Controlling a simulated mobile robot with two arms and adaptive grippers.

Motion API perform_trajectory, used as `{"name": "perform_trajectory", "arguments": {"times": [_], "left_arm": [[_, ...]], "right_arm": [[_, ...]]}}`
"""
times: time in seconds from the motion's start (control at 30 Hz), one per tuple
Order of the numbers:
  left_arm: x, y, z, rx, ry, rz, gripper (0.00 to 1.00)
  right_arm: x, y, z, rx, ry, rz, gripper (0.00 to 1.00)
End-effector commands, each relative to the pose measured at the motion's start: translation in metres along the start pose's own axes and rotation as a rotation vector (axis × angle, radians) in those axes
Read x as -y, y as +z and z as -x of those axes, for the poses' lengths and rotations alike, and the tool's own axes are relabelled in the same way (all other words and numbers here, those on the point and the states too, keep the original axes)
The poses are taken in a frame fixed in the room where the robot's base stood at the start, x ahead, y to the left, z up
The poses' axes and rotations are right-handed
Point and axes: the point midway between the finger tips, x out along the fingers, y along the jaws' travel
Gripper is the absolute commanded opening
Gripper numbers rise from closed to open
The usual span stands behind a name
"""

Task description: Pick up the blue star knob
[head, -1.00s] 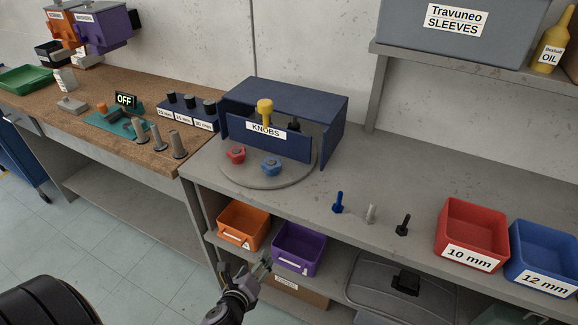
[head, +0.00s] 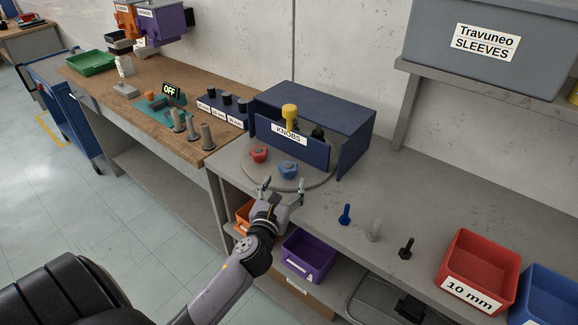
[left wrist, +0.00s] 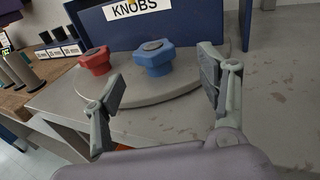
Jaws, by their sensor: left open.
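The blue star knob (head: 289,170) lies on the front of a round grey turntable (head: 316,182), before the navy box labelled KNOBS. My right gripper is not in view.
The navy KNOBS box (head: 335,122) stands behind the knobs, with a yellow knob (head: 290,114) at its front panel. Several bolts stand to the right, including a blue one (head: 345,214), near a red bin (head: 480,270). A purple bin (head: 310,255) is on the shelf below.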

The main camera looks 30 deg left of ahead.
Motion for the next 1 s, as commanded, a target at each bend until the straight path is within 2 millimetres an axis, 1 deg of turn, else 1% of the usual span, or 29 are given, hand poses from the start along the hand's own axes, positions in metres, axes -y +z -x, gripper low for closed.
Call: {"name": "perform_trajectory", "arguments": {"times": [0.03,0.1,0.27,0.47,0.5,0.6,0.7,0.9,1.0], "left_arm": [[0.0,0.001,-0.008,0.0,0.002,0.0,0.67],[0.0,0.0,-0.015,-0.001,0.001,0.001,0.67],[-0.001,0.002,-0.023,-0.001,0.001,0.001,0.67],[-0.006,0.015,-0.051,0.001,0.002,0.003,0.67],[-0.006,0.011,-0.056,-0.002,0.002,0.003,0.67],[-0.006,0.01,-0.067,-0.001,0.001,0.002,0.67],[-0.006,0.01,-0.071,-0.002,0.001,0.002,0.67],[-0.006,0.009,-0.071,-0.002,0.0,0.002,0.67],[-0.006,0.009,-0.071,-0.002,0.0,0.002,0.61]], "right_arm": [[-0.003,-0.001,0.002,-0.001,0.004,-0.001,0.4],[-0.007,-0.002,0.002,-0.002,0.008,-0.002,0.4],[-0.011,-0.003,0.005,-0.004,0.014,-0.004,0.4],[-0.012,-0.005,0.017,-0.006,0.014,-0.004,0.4],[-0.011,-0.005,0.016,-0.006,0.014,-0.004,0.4],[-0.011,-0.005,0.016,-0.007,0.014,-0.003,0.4],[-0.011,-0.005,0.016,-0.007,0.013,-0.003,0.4],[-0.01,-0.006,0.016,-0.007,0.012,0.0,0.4],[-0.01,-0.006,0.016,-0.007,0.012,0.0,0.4]]}}
